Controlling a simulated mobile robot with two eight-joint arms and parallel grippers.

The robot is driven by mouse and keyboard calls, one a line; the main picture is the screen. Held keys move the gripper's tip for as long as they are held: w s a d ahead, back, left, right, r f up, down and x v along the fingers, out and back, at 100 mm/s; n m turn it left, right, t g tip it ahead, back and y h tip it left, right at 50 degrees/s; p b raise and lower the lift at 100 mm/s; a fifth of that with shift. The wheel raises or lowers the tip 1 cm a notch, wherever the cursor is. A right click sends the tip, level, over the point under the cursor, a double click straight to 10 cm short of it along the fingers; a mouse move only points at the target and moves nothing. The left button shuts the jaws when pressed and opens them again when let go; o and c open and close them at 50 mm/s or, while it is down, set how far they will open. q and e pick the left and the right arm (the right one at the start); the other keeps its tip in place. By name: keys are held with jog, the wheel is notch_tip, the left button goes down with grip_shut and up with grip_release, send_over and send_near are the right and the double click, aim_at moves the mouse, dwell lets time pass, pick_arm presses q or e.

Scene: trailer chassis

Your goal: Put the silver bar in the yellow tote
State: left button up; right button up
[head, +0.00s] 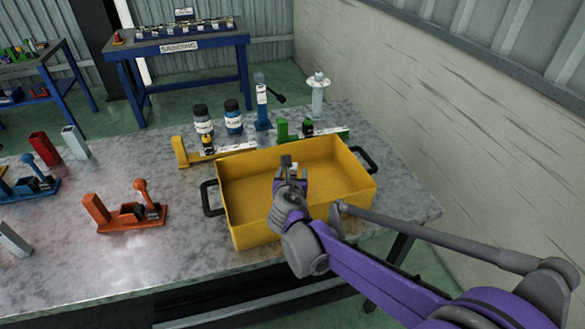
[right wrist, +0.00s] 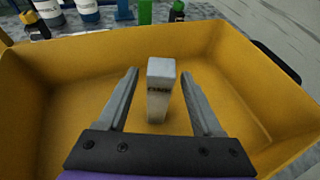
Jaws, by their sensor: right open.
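The yellow tote (head: 243,215) stands on the grey table with black handles at both ends. In the right wrist view the tote (right wrist: 50,120) fills most of the picture. My right gripper (head: 290,165) is over the tote, its fingers pointing into it. In the right wrist view the gripper (right wrist: 158,85) is open, with a silver bar (right wrist: 160,75) between its two fingers and a gap on each side. The bar is seen end-on against the tote's inside; whether it rests on the floor I cannot tell. My left gripper is not in view.
Another silver bar (head: 76,142) and a red bar (head: 45,149) stand at the table's left. An orange clamp (head: 130,212) sits left of the tote. Bottles (head: 233,117) and a blue clamp (head: 262,105) stand behind it. The table's front left is partly clear.

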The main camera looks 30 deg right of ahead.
jog(key=v, duration=0.8)
jog(key=shift+p, duration=0.3)
